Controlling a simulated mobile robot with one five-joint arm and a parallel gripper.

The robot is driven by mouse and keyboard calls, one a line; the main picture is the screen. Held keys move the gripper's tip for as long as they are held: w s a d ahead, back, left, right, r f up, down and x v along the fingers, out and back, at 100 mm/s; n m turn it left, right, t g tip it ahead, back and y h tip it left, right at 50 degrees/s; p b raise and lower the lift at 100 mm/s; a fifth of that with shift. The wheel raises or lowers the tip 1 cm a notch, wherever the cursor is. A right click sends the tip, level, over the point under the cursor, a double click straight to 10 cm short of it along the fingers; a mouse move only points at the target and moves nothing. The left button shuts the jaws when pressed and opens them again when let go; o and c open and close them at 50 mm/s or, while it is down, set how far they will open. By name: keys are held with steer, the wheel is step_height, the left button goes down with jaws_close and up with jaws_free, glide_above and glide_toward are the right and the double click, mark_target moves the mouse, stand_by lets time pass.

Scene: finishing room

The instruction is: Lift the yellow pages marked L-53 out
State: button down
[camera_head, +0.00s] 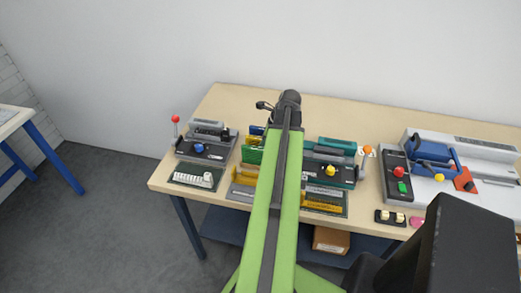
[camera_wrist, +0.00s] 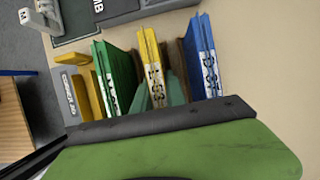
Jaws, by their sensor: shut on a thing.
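In the wrist view, a yellow set of pages (camera_wrist: 151,60) with a white label on its edge stands between green and blue sets. The label's letters are too small to read surely. My gripper (camera_wrist: 158,92) has its two teal fingers on either side of these yellow pages, shut on them near the lower end. I cannot tell whether they are clear of what holds them. In the head view my green arm reaches over the table (camera_head: 225,100) and hides the yellow pages and the fingers.
In the wrist view, green pages (camera_wrist: 115,70) stand close left and blue pages (camera_wrist: 203,55) close right. Another yellow piece (camera_wrist: 81,97) is farther left.

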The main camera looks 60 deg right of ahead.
stand_by(0.4)
step_height(320, 180, up, 11)
steer(key=p, duration=1.1)
